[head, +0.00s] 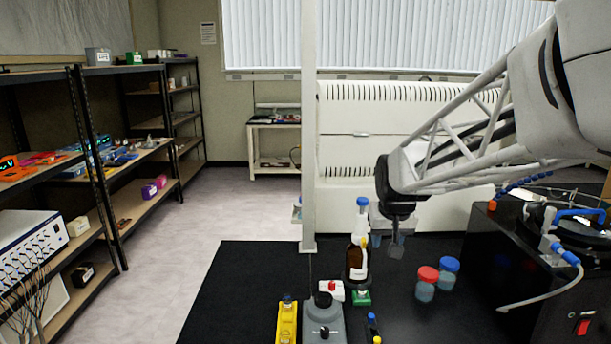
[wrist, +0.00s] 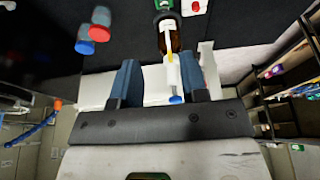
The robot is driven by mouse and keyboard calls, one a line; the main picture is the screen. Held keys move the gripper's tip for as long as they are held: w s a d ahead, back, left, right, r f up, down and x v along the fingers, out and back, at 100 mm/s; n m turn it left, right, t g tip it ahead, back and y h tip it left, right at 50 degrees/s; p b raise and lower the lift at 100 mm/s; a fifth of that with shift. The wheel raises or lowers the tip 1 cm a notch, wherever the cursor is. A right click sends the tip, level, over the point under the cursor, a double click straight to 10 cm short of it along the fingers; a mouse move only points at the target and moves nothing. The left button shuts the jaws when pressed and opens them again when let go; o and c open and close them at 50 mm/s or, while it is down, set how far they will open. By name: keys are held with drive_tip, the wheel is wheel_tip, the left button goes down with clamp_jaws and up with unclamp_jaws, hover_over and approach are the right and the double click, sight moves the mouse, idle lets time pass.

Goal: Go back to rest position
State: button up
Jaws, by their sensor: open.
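My gripper (head: 387,243) hangs over the black bench with its fingers pointing down, open. The wrist view shows its two blue-grey fingers (wrist: 160,65) apart with nothing clamped between them. A brown bottle (head: 357,262) with a tall white, blue-capped top stands upright just left of the gripper in the head view. In the wrist view the bottle (wrist: 168,37) lies beyond the fingertips, and its blue cap appears between the fingers; I cannot tell the exact gap. A red-lidded jar (head: 428,274) and a blue-lidded jar (head: 449,265) stand to the gripper's right.
The black apparatus (head: 492,245) with hoses and a red switch stands at the right. A grey device (head: 324,320), a yellow tool (head: 287,322) and small items stand at the front. A white post (head: 308,130) rises at the bench's back. Bare bench (head: 225,290) lies left.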

drive_tip(key=s+f+g, duration=0.1)
drive_tip(key=s, duration=2.9)
drive_tip(key=shift+f, duration=0.4)
